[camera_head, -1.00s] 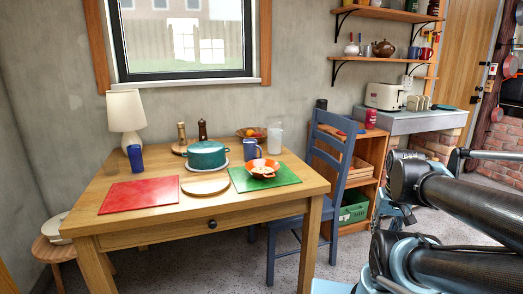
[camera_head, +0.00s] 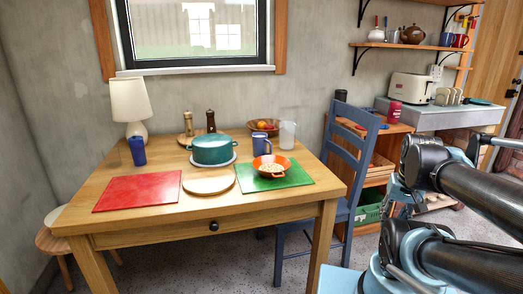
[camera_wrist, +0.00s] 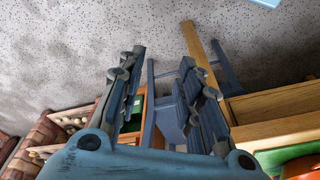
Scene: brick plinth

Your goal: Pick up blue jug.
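A blue jug (camera_head: 261,143) with a handle stands upright on the wooden table (camera_head: 150,223), behind the orange pan and right of the teal pot. A taller blue cup (camera_head: 137,151) without a visible handle stands at the table's left, by the lamp. My gripper (camera_wrist: 161,60) is open and empty in the wrist view, its two ribbed fingers apart above the floor and a blue chair. The jug does not show in the wrist view. In the head view my arm is at the right, clear of the table.
A teal pot (camera_head: 212,149), orange pan (camera_head: 272,166), clear jug (camera_head: 287,134) and fruit bowl (camera_head: 264,127) crowd around the jug. A blue chair (camera_head: 347,155) stands at the table's right side. A red mat (camera_head: 138,191) lies at the left.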

